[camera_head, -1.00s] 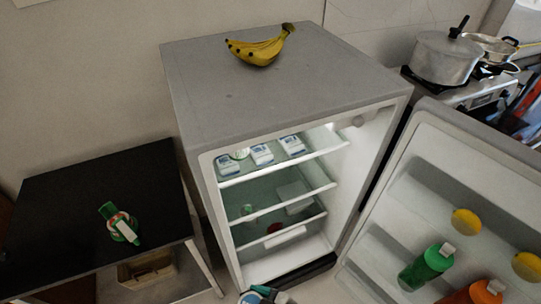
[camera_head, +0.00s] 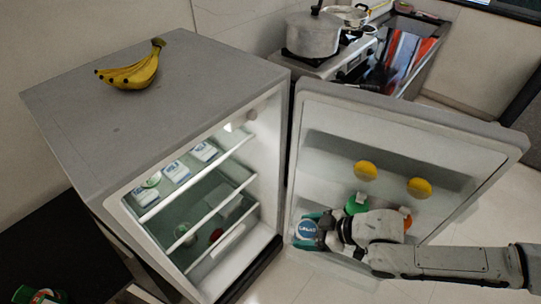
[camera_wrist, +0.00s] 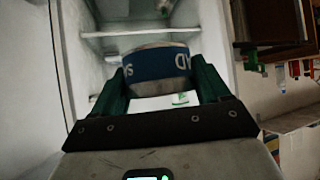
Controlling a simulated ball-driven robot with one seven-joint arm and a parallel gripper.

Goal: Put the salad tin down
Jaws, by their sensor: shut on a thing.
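The salad tin (camera_head: 307,230) is a short round tin with a blue label. My gripper (camera_head: 301,231) is shut on it, one green finger on each side. In the head view the tin is at lower centre, right of the fridge opening and in front of the open door's shelves. In the wrist view the tin (camera_wrist: 158,63) sits between the two fingers of my gripper (camera_wrist: 160,80), with its blue band facing the camera. Pale fridge shelves show behind it. The tin's far side is hidden.
The open fridge (camera_head: 165,120) has white boxes on its top shelf. Bananas (camera_head: 132,72) lie on its top. The fridge door (camera_head: 420,140) holds yellow fruits and bottles (camera_head: 356,204).

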